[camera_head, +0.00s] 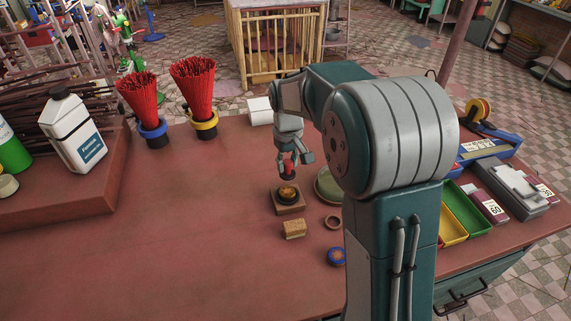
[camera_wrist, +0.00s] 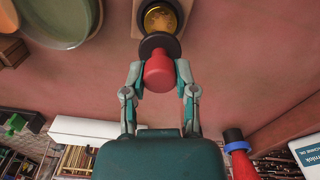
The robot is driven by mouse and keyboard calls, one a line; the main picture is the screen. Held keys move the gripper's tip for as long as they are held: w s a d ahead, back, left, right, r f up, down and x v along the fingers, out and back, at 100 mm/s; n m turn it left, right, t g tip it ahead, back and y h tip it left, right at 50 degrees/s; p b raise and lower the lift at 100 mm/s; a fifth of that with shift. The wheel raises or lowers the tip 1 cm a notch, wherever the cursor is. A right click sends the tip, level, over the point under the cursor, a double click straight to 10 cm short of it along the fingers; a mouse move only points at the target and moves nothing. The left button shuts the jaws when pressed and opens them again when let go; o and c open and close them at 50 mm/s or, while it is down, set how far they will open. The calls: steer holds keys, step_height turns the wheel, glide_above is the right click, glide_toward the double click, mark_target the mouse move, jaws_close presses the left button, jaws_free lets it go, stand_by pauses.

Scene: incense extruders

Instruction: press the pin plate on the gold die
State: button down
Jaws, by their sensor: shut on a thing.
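The gold die (camera_head: 288,191) sits in a square wooden block on the red table, and it also shows at the top of the wrist view (camera_wrist: 162,17). My gripper (camera_head: 291,160) is above the block, pointing down. Its fingers (camera_wrist: 160,80) are shut on the red knob of the pin plate (camera_wrist: 159,72). The knob carries a dark round disc (camera_wrist: 160,45), whose pin side is hidden. In the wrist view the disc overlaps the near edge of the die. A small gap seems to show between knob and die in the head view; contact cannot be told.
A green bowl (camera_head: 325,182) stands just right of the block. A wooden brush-like block (camera_head: 293,229), a brown ring (camera_head: 332,222) and a blue round piece (camera_head: 336,256) lie in front. Red stick bundles (camera_head: 193,85) stand at the back. The table's left middle is clear.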

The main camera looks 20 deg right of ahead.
mark_target(286, 173)
step_height(286, 173, down, 4)
steer(key=shift+a+f, duration=0.3)
steer(key=shift+f, duration=0.3)
steer(key=shift+d+f, duration=0.15)
steer(key=shift+d, duration=0.25)
steer(key=shift+a, duration=0.25)
steer(key=shift+d+f, duration=0.15)
steer(key=shift+f, duration=0.35)
stand_by(0.8)
steer(key=shift+r, duration=3.55)
